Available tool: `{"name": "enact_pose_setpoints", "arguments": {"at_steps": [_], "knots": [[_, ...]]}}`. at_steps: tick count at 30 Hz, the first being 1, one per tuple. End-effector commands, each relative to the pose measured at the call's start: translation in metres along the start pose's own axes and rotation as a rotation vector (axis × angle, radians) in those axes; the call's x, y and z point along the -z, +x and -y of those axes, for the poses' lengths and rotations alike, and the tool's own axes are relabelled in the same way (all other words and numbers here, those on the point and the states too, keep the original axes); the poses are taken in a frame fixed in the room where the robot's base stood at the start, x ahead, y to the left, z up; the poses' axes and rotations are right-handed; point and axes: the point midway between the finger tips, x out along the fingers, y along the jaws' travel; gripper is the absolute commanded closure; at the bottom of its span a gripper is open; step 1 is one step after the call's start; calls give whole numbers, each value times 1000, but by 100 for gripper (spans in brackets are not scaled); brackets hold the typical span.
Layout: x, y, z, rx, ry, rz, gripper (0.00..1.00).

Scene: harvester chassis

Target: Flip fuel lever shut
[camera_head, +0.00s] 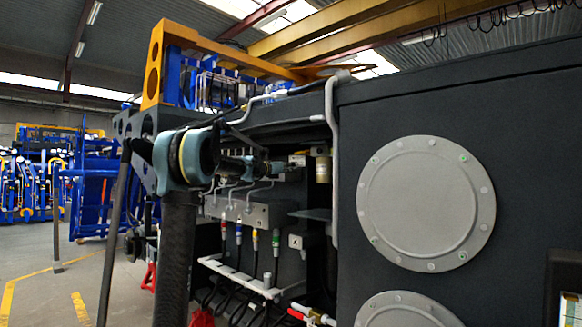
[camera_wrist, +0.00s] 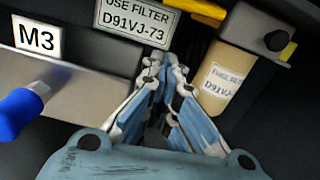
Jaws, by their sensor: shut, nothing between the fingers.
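My gripper (camera_wrist: 172,66) points into the chassis bay, fingers drawn together with nothing between them. In the head view my gripper (camera_head: 282,167) is small and partly blends with the pipes behind it. A yellow handle (camera_wrist: 200,10), which looks like the fuel lever, is cut off by the top edge of the wrist view, just above and right of the fingertips. I cannot tell whether the fingers touch it. The tan fuel filter (camera_wrist: 222,78) hangs right of the fingers; it also shows in the head view (camera_head: 322,167).
A filter label (camera_wrist: 136,25) is behind the fingertips. A grey block marked M3 (camera_wrist: 38,38) with a blue knob (camera_wrist: 25,113) is at left. A small yellow part (camera_wrist: 288,52) is at right. A dark panel with round grey covers (camera_head: 426,203) stands right of the bay.

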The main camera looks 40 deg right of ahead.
Motion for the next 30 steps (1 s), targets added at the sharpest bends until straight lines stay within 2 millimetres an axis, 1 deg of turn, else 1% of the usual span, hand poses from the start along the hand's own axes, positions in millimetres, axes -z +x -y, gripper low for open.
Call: {"name": "enact_pose_setpoints", "arguments": {"at_steps": [1, 6, 9, 13, 19, 30], "knots": [[0, -12, 0, -2, 0, 0, 100], [0, -44, -2, -3, 1, 0, 100], [0, -60, -2, -4, 1, 0, 100], [-1, -75, -1, -2, 1, 0, 100], [-1, -86, -1, -2, 1, 0, 100], [0, -86, -1, -1, 0, 0, 100]]}}
